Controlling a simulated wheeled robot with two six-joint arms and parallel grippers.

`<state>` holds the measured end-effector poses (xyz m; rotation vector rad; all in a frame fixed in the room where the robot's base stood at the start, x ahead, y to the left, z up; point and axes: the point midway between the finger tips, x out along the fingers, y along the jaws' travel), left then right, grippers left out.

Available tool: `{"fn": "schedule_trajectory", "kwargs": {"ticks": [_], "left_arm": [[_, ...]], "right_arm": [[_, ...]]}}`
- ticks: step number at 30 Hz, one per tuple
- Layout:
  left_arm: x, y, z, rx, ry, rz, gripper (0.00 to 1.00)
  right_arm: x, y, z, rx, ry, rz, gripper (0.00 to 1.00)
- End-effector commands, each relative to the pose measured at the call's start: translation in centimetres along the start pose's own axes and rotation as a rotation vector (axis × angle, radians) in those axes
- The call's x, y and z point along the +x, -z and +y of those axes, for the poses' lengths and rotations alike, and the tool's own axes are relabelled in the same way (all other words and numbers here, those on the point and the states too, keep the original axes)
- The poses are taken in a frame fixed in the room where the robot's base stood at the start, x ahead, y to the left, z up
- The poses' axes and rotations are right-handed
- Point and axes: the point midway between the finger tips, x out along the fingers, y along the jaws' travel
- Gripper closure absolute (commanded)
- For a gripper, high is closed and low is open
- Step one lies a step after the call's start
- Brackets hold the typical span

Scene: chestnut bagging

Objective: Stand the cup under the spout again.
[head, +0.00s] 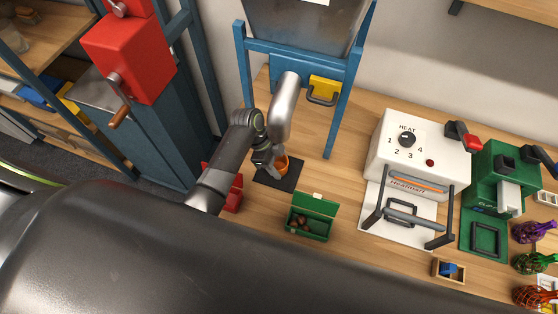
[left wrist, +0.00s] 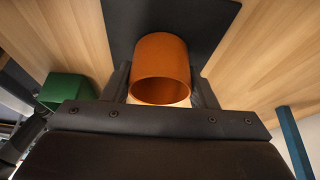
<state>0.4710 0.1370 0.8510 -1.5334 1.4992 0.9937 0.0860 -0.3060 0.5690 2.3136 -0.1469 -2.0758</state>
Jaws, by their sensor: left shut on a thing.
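The orange cup (head: 281,164) is at the black mat (head: 289,182) on the wooden bench, in front of the blue frame. My left gripper (head: 270,163) is shut on the cup, with one finger on each side of it in the left wrist view (left wrist: 161,88). The cup (left wrist: 161,62) looks empty from what shows of its opening, and the black mat (left wrist: 190,22) lies behind it. The metal spout (head: 287,97) hangs down from the hopper, above and close to the cup. I cannot tell whether the cup's base touches the mat. My right gripper is not in view.
A green box (head: 313,216) with brown chestnuts stands right of the mat. A yellow handle block (head: 324,90) sits on the blue frame (head: 345,100). A white heat sealer (head: 415,155), a green clipping machine (head: 495,185) and netted bags (head: 533,232) are further right.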

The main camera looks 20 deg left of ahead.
Motion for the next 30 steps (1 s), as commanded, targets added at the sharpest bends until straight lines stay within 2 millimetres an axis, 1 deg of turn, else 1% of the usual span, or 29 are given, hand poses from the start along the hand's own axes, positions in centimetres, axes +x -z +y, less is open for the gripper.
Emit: {"fn": "schedule_trajectory", "kwargs": {"ticks": [3, 11, 12, 17, 25, 28, 30], "left_arm": [[0.3, 0.1, 0.0, 0.001, 0.0, 0.0, 0.91], [0.5, 0.0, 0.0, 0.0, 0.0, -0.001, 0.91], [0.6, 0.0, 0.0, 0.0, 0.0, -0.001, 0.46], [0.5, 0.0, 0.0, 0.0, 0.0, -0.001, 0.26], [0.4, 0.0, 0.0, 0.0, 0.0, -0.001, 0.26], [0.1, 0.1, 0.0, 0.001, 0.002, -0.001, 0.26], [-0.5, 0.0, -0.1, 0.002, 0.003, -0.001, 0.26]], "right_arm": [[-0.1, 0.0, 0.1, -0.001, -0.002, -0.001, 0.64], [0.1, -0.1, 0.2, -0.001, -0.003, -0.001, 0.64], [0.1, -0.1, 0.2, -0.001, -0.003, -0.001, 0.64], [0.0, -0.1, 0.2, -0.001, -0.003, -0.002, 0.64], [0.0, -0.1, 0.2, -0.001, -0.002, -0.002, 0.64], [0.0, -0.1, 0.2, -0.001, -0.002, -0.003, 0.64], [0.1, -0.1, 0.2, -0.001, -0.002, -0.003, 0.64]]}}
